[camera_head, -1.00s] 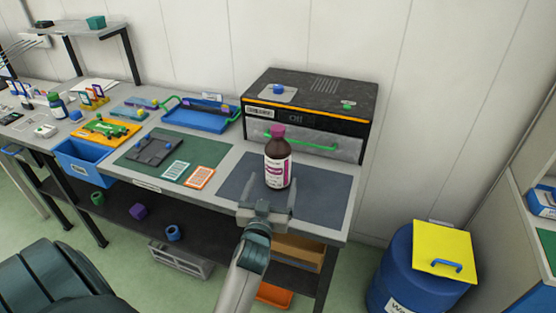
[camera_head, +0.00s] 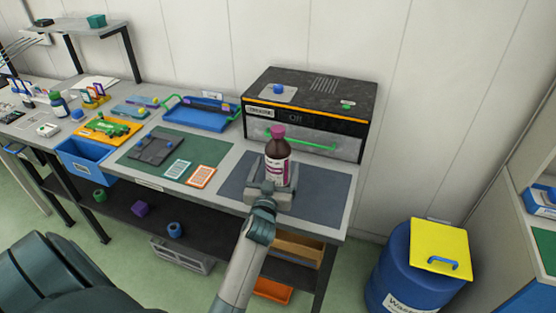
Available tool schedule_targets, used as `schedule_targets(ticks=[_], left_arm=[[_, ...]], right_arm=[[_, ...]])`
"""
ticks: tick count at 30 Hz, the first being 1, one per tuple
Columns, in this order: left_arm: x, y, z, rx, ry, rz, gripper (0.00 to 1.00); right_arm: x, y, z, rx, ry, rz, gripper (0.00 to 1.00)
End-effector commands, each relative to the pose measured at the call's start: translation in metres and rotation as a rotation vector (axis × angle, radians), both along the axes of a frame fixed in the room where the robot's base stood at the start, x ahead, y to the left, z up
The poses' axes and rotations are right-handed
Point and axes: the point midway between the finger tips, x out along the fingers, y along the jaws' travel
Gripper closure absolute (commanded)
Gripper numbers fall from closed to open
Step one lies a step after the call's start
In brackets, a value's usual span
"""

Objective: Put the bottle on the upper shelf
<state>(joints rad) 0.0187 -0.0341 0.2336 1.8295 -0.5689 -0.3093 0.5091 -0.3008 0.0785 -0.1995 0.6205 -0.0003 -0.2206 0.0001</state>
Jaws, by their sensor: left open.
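A brown bottle (camera_head: 278,148) with a magenta cap and a white and pink label stands upright on the dark grey mat (camera_head: 325,193) at the right end of the bench. My left gripper (camera_head: 272,184) is open at the bottle's near side, low on its body. Its fingers look to be on either side of the bottle; I cannot tell whether they touch it. The upper shelf (camera_head: 75,32) stands at the back left above the bench. My right gripper is out of view.
A black oven-like box (camera_head: 310,105) with a green handle stands right behind the bottle. A green mat (camera_head: 140,163), a blue tray (camera_head: 200,118) and a blue bin (camera_head: 85,165) lie left. A blue drum (camera_head: 395,260) stands right of the bench.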

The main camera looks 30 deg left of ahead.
Motion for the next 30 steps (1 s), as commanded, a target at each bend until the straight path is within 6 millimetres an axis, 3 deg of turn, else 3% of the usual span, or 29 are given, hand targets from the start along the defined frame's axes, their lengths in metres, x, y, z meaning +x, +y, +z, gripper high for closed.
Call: schedule_targets(ticks=[1,8,22,23,30], left_arm=[[0.007,0.004,0.007,0.001,-0.001,0.0,0.16],[0.024,0.011,0.003,0.0,0.0,0.001,0.16],[0.025,0.011,0.002,0.0,0.0,0.0,0.16],[0.025,0.011,0.002,0.0,0.0,0.0,0.19],[0.025,0.011,0.002,0.0,0.0,0.0,0.75]], right_arm=[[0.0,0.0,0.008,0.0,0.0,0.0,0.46],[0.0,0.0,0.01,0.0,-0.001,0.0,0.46],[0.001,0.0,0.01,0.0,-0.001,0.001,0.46],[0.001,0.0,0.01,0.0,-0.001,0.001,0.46],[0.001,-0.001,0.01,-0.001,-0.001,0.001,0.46]])
